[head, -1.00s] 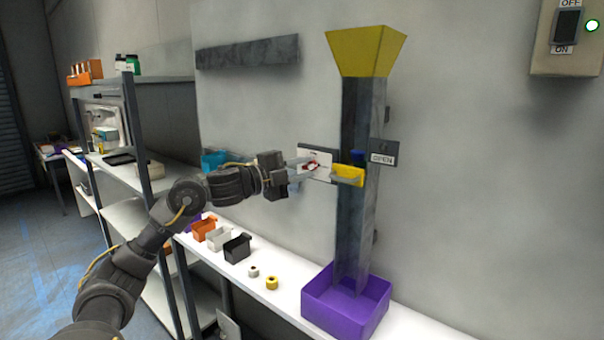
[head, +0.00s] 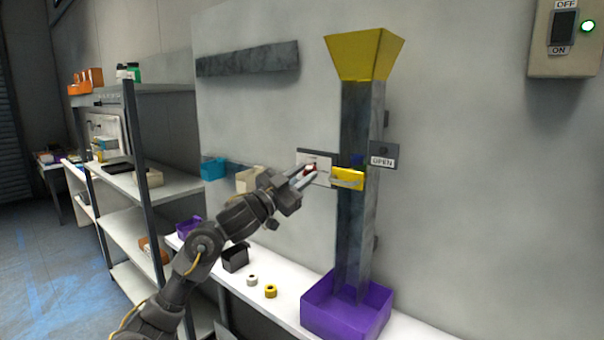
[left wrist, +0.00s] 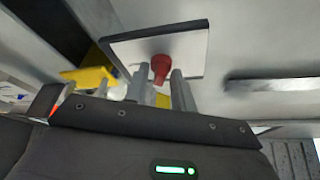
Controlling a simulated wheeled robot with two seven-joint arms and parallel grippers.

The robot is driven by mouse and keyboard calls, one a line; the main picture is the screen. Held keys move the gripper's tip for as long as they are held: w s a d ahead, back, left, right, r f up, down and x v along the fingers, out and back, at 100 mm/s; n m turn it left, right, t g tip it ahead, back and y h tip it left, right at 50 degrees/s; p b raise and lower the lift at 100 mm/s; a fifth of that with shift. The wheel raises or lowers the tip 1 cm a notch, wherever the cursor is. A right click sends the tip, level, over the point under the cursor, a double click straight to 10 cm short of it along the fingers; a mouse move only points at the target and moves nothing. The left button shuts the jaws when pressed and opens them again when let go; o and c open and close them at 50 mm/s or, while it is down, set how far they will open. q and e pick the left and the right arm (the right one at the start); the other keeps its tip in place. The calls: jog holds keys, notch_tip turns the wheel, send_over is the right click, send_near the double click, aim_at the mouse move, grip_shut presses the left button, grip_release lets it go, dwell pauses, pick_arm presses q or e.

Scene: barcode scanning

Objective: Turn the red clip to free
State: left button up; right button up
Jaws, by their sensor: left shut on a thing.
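The red clip (head: 311,167) sits on a white plate (head: 323,160) on the wall side, left of the grey chute. In the left wrist view the red clip (left wrist: 160,66) stands out from the white plate (left wrist: 190,45), between my fingertips. My left gripper (head: 307,174) is shut on the red clip, its fingers pointing up and to the right in the head view. The fingers partly hide the clip, and the writing on the plate is too small to read. My right gripper is not in view.
A grey chute (head: 358,220) with a yellow funnel (head: 366,52) ends in a purple bin (head: 345,318). A yellow block (head: 348,177) and an OPEN sign (head: 383,161) are close to the plate.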

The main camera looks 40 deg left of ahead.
pick_arm(q)
jog(key=n+y+p, duration=0.1)
jog(key=n, duration=0.1)
jog(key=n+y, duration=0.1)
jog(key=n, duration=0.1)
jog(key=shift+d+r+n+t+p, duration=0.1)
jog(key=shift+n+t+p, duration=0.2)
jog(key=shift+p, duration=0.05)
jog(key=shift+n+y+p, duration=0.55)
jog(key=shift+n+y, duration=0.35)
jog(key=shift+n, duration=0.7)
jog(key=o, duration=0.7)
